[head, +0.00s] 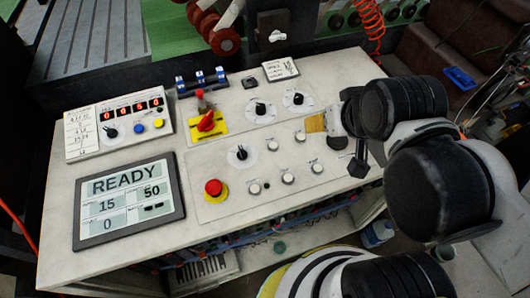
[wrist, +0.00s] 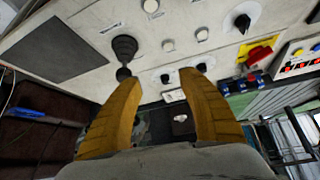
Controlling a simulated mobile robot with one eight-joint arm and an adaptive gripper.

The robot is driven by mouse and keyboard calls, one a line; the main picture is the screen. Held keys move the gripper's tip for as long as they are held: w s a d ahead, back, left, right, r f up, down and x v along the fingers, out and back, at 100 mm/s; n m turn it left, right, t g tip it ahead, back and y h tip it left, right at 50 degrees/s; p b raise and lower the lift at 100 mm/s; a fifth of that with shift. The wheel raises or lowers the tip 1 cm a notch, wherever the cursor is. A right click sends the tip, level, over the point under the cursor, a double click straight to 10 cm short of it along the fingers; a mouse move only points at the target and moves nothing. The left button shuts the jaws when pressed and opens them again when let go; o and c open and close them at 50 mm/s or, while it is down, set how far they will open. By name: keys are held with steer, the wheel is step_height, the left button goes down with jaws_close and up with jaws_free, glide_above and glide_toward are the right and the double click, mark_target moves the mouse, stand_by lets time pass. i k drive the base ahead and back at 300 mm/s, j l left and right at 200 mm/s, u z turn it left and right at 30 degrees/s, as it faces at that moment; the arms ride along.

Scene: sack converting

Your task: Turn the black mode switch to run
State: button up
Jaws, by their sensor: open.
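Several black knobs sit on the pale console top, and I cannot read which one is marked as the mode switch. One black pointer knob (head: 241,153) is on a white dial left of centre; it also shows at the top of the wrist view (wrist: 242,22). Two more black knobs (head: 260,107) (head: 298,98) are on dials farther back. My gripper (head: 316,123) is above the right part of the console, just right of these dials. In the wrist view my gripper (wrist: 160,76) has its yellow fingers spread, with nothing between them.
A red handle on a yellow plate (head: 207,122), a red stop button (head: 214,188) and several white buttons (head: 288,178) surround the knobs. A black lever (head: 359,162) stands below my wrist. The READY screen (head: 128,201) is at left. Another black knob (head: 112,131) is on the counter box.

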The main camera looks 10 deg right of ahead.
mark_target(242, 155)
steer(key=k+j+z, duration=0.1)
steer(key=j, duration=0.3)
steer(key=k+j, duration=0.1)
steer(key=j, duration=0.3)
steer(key=k+j+z, duration=0.15)
steer(key=j, duration=0.25)
